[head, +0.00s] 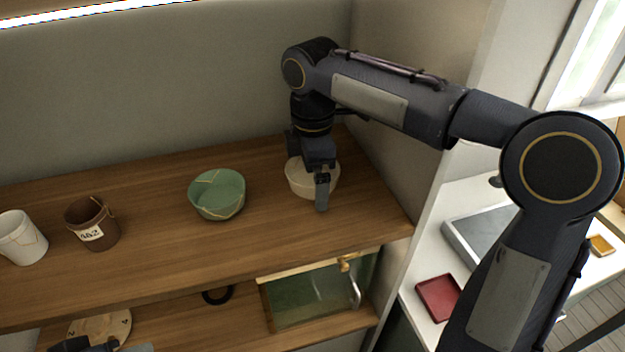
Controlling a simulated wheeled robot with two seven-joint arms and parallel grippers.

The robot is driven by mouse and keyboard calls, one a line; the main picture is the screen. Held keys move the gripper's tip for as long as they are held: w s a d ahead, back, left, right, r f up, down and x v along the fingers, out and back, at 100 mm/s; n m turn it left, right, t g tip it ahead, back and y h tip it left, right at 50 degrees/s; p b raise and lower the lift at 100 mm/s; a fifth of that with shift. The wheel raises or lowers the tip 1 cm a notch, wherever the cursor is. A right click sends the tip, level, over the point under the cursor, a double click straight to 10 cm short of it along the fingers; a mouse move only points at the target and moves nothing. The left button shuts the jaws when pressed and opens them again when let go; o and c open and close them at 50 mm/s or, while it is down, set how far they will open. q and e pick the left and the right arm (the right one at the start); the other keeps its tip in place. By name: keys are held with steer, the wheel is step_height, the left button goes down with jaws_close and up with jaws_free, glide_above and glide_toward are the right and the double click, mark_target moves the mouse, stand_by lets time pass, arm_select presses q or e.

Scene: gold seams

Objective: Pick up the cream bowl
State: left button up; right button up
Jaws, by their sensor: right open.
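The cream bowl (298,180) stands upright on the wooden upper shelf, near its right end. My right gripper (314,178) points down at the bowl from above and is open. One finger shows in front of the bowl's near right side. The other finger is mostly hidden, and I cannot tell whether either finger touches the bowl.
A green bowl (217,195) with gold seams stands left of the cream bowl. A brown cup (92,224) and a white cup (20,238) stand further left. The side wall (400,130) is close on the right. A glass-fronted box (310,298) sits on the lower shelf.

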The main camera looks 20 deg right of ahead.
steer(key=c, duration=1)
steer(key=shift+r, duration=0.15)
